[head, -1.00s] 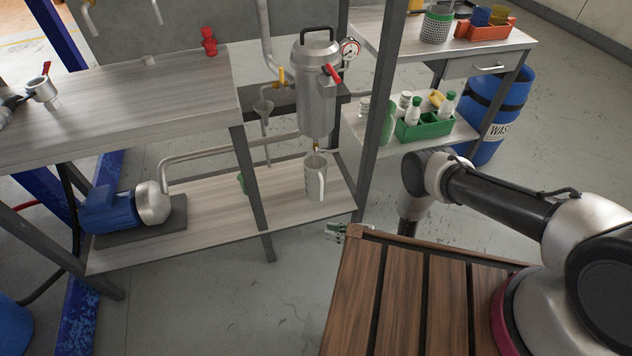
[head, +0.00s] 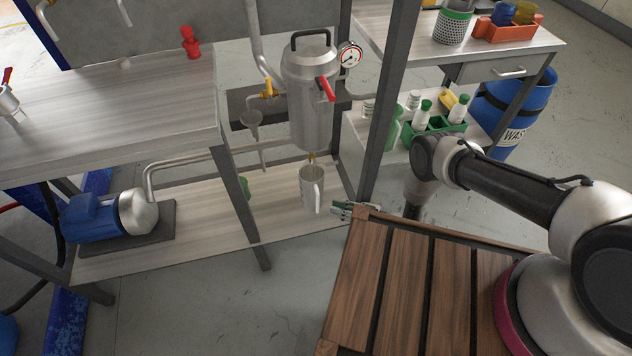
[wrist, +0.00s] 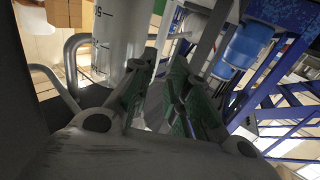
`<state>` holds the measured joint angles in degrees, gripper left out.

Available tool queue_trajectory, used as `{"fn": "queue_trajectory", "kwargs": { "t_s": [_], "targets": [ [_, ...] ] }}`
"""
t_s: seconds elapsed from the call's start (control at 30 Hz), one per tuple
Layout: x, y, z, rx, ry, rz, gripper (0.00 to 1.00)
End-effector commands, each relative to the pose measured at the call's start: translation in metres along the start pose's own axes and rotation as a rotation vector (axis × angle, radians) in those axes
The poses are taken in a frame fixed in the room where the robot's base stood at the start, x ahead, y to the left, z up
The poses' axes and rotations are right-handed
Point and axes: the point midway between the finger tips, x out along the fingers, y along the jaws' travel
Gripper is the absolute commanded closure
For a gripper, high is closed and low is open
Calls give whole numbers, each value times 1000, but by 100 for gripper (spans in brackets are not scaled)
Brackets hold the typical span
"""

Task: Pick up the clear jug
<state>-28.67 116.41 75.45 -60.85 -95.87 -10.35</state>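The clear jug (head: 311,190) stands upright on the lower wooden shelf, under the drain of the steel filter housing, with its handle towards me.
The steel filter housing (head: 311,95) with a red lever hangs above the jug. A dark frame post (head: 389,105) stands to the right. A green caddy (head: 436,127) holds bottles behind my arm.

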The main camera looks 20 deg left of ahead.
Motion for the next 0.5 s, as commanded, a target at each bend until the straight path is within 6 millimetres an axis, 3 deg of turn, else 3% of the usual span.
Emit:
{"fn": "queue_trajectory", "kwargs": {
  "t_s": [0.27,0.5],
  "targets": [
    [27,-1,0,-1,0,-4,83],
    [64,-1,-2,-1,1,-4,83]
  ]
}}
